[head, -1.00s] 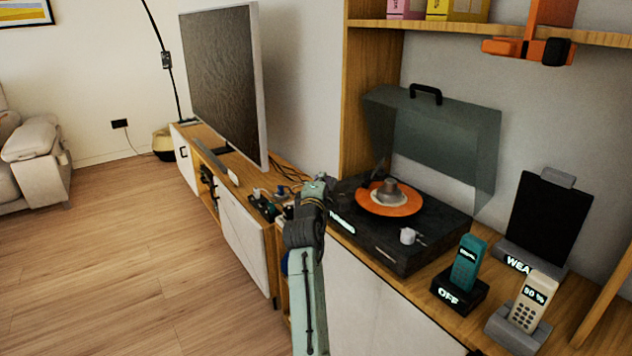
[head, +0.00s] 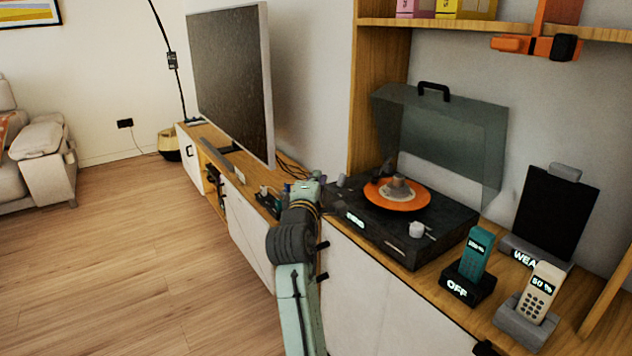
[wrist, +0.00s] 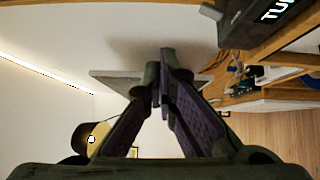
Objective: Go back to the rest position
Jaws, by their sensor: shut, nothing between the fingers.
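My gripper shows in the wrist view (wrist: 160,95) with its two dark fingers brought together and nothing between them. In the head view my arm rises from the bottom centre, in front of the cabinet and left of the turntable. The gripper's fingertips cannot be made out there. In the wrist view the gripper is apart from the furniture, with the dark turntable edge at the upper right.
The turntable (head: 380,230) with an orange record (head: 408,199) and raised lid (head: 450,140) stands on the wooden cabinet. A teal phone (head: 476,254), a cream phone (head: 538,290) and a black panel (head: 550,215) stand to its right. The television (head: 232,85) is behind left. Open floor (head: 110,270) lies left.

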